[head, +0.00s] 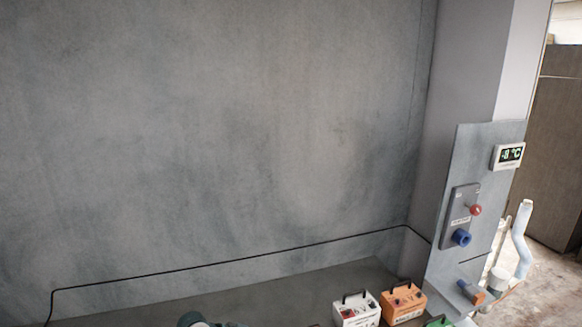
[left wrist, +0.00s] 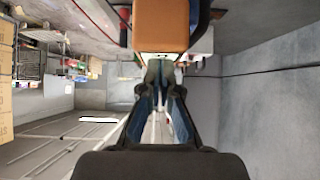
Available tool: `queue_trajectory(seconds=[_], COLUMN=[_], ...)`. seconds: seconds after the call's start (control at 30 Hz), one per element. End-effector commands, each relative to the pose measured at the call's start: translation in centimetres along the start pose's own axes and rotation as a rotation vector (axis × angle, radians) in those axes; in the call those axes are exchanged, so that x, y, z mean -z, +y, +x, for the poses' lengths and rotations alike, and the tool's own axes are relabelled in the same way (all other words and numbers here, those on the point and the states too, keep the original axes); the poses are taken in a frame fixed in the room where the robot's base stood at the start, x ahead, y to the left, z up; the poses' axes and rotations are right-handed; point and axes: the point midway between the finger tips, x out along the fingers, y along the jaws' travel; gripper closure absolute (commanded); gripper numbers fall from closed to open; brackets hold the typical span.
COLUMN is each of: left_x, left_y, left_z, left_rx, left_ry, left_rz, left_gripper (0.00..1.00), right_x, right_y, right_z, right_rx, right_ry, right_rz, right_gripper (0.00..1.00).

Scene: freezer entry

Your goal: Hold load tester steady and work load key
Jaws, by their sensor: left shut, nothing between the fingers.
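Two small boxes with black carry handles stand at the bottom of the head view, one white (head: 356,310) and one orange (head: 403,303). Labels on their fronts are too small to read, so I cannot tell which is the load tester. No load key can be made out. In the left wrist view my left gripper (left wrist: 160,84) is shut and empty. An orange block (left wrist: 161,27), with a pale edge below it, is close beyond the fingers. I cannot tell whether they touch it. My right gripper is not in view.
A grey panel (head: 470,166) at right carries a temperature display (head: 509,156), a switch box with a red knob (head: 475,210) and a blue round fitting (head: 461,238). A green object (head: 438,322) is cut off below. A black cable (head: 230,263) runs along the wall.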

Motion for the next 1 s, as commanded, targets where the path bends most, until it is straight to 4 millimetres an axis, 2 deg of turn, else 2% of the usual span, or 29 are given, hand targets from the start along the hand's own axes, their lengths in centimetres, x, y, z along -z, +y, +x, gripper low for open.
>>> queue_trajectory(seconds=[0.03,0.27,0.5,1.0], left_x=[-0.80,-0.82,-0.82,-0.83], left_y=[0.27,0.27,0.26,0.26], left_z=[0.51,0.51,0.50,0.50], left_rx=[-0.011,-0.011,-0.011,-0.010], left_ry=[-0.017,-0.017,-0.017,-0.017], left_rz=[-0.007,-0.007,-0.007,-0.007], left_gripper=[1.00,1.00,1.00,1.00], right_x=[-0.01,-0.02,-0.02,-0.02], right_y=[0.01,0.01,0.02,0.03], right_z=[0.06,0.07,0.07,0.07], right_rx=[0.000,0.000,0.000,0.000], right_ry=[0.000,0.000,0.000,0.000], right_rz=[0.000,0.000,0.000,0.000], right_gripper=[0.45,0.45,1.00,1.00])
